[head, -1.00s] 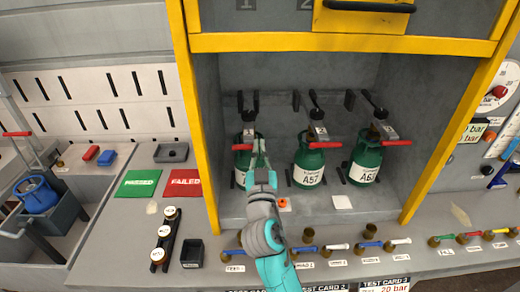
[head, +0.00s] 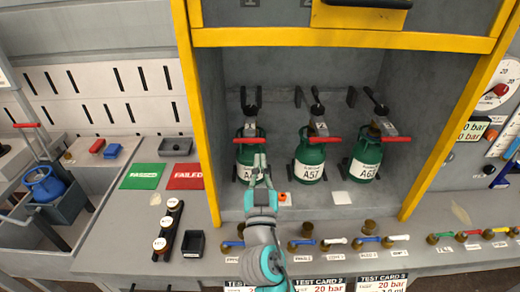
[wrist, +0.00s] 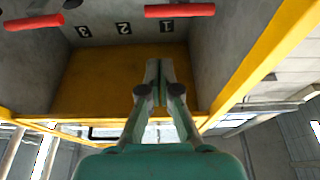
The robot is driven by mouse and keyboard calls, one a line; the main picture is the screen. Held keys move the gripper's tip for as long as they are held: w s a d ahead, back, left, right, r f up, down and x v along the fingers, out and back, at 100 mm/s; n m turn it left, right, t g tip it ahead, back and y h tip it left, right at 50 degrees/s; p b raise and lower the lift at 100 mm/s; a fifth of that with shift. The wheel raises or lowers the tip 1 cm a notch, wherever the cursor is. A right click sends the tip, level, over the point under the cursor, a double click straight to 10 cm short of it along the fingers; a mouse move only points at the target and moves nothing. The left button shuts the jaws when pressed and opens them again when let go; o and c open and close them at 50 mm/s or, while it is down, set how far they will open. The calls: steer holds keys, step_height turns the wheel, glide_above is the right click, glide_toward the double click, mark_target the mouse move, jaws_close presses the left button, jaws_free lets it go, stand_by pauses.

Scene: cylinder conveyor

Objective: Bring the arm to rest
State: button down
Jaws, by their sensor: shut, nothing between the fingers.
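My gripper (head: 260,163) is in front of the leftmost green cylinder in the head view, at the mouth of the yellow-framed bay. Its fingers are together with nothing between them. In the wrist view the gripper (wrist: 160,68) points toward the yellow frame, with red handles at the upper left and upper right. The left cylinder (head: 243,172) is partly hidden behind my fingers. The middle cylinder (head: 308,165) reads A57, and the right cylinder (head: 365,160) stands beside it. All are upright with red handles on top.
The yellow frame post (head: 200,120) bounds the bay on the left. A green PASSED mat (head: 143,176) and red FAILED mat (head: 185,176) lie left of it. Several brass fittings line the front counter. A blue cylinder (head: 43,184) sits in a bin at far left.

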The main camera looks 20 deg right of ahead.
steer(key=s+f+n+g+y, duration=0.3)
steer(key=s+f+n+y, duration=0.25)
steer(key=s+f, duration=1.35)
steer(key=s+d+f+m+g+y, duration=0.1)
steer(key=s+m+g, duration=0.1)
steer(key=s, duration=2.3)
steer(key=shift+s+d+f+g, duration=0.15)
steer(key=shift+s+d+g, duration=0.2)
steer(key=shift+d+g, duration=0.05)
